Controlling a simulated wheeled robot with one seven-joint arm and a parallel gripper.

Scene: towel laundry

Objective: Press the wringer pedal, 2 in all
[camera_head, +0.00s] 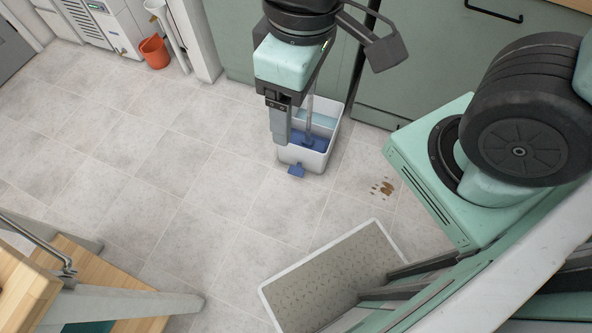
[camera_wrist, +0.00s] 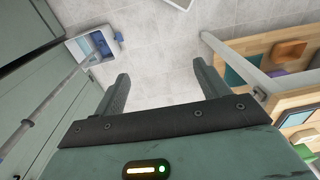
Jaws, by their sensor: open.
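The white mop bucket (camera_head: 306,160) stands on the floor by the green cabinets, with a blue wringer (camera_head: 312,139) and a grey mop handle (camera_head: 310,98) rising from it. The blue wringer pedal (camera_head: 296,170) sticks out low at its front. My gripper (camera_head: 279,140) points down and overlaps the bucket's left side in the head view. In the wrist view my gripper (camera_wrist: 160,74) is open, with nothing between its fingers. The bucket (camera_wrist: 88,49) lies beyond and left of the left finger there, apart from it in the picture. I cannot tell the exact height over the pedal.
Brown spots (camera_head: 383,187) mark the floor right of the bucket. A pale-rimmed patterned mat (camera_head: 330,272) lies in front. An orange bucket (camera_head: 154,51) stands at the back left. Wooden shelving (camera_wrist: 277,62) is on the right in the wrist view. The tiles left of the bucket are clear.

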